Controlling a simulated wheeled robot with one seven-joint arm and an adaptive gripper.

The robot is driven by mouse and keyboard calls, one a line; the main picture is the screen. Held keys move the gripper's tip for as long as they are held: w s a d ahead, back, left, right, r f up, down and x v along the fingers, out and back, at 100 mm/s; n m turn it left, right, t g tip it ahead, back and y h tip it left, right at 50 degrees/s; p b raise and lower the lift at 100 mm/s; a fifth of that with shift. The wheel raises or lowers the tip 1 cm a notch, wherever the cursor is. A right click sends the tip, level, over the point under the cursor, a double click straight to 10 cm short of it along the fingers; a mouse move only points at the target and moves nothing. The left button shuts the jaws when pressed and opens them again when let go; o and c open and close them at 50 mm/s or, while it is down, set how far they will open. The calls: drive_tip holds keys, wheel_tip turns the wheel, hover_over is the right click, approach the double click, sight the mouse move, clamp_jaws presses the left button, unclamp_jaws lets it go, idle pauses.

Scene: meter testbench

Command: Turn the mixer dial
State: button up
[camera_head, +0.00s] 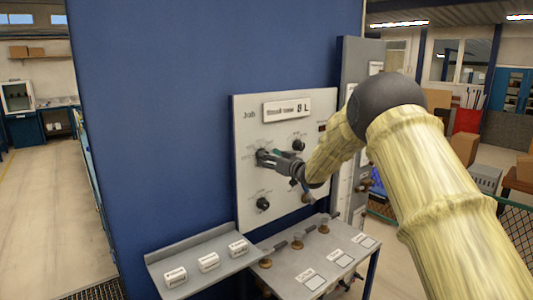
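A light grey panel (244,119) on the blue wall carries several dark round dials with small printed scales. One dial (299,145) is at the upper right and another dial (263,204) at the lower left; both are in plain sight. My gripper (262,157) is at the panel's left middle, its fingertips pointing at a printed scale there. Any dial at that spot is largely hidden by the fingers, and I cannot tell whether they touch or grip it. The labels are too small to tell which dial is the mixer dial.
A sloped shelf (159,268) with several white labelled blocks is below left. A grey bench top (284,276) with several brass-coloured pieces and white squares juts out below the panel. A grey cabinet (347,65) stands right of the panel, behind my arm. Open floor (48,215) lies left.

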drive_tip(key=shift+p+x, duration=0.4)
drive_tip(key=shift+x, duration=0.85)
drive_tip(key=shift+c, duration=0.3)
drive_tip(key=c, duration=0.9)
